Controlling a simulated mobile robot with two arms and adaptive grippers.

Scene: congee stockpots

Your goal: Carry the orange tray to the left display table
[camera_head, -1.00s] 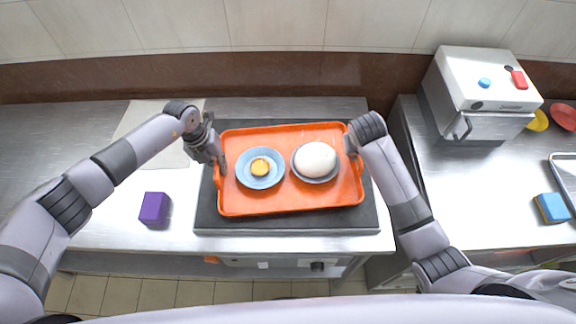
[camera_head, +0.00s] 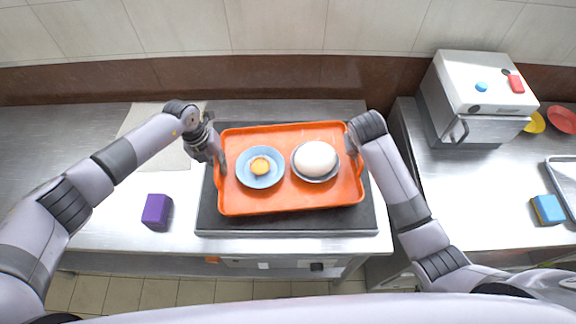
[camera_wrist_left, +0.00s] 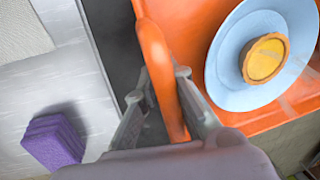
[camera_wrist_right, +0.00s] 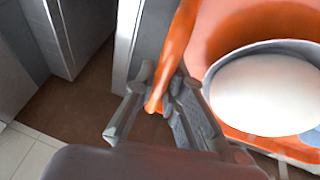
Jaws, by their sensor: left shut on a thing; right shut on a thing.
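The orange tray (camera_head: 290,199) is over the dark flat top (camera_head: 285,222) of the counter unit in the middle. It carries a blue plate (camera_head: 245,178) with a small orange-yellow item (camera_head: 260,166) and a bowl (camera_head: 299,174) with a large white rounded item (camera_head: 316,158). My left gripper (camera_head: 219,158) is shut on the tray's left edge, and the left wrist view shows its fingers around the rim (camera_wrist_left: 168,105). My right gripper (camera_head: 352,150) is shut on the right edge, with the rim (camera_wrist_right: 166,85) between its fingers. I cannot tell how far the tray is above the surface.
A purple block (camera_head: 156,210) lies on the steel counter to the left, near a pale mat (camera_head: 160,150). On the right counter stand a white-topped steel machine (camera_head: 478,100), a blue-and-yellow sponge (camera_head: 547,209), small coloured dishes (camera_head: 563,119) and a metal tray (camera_head: 560,172).

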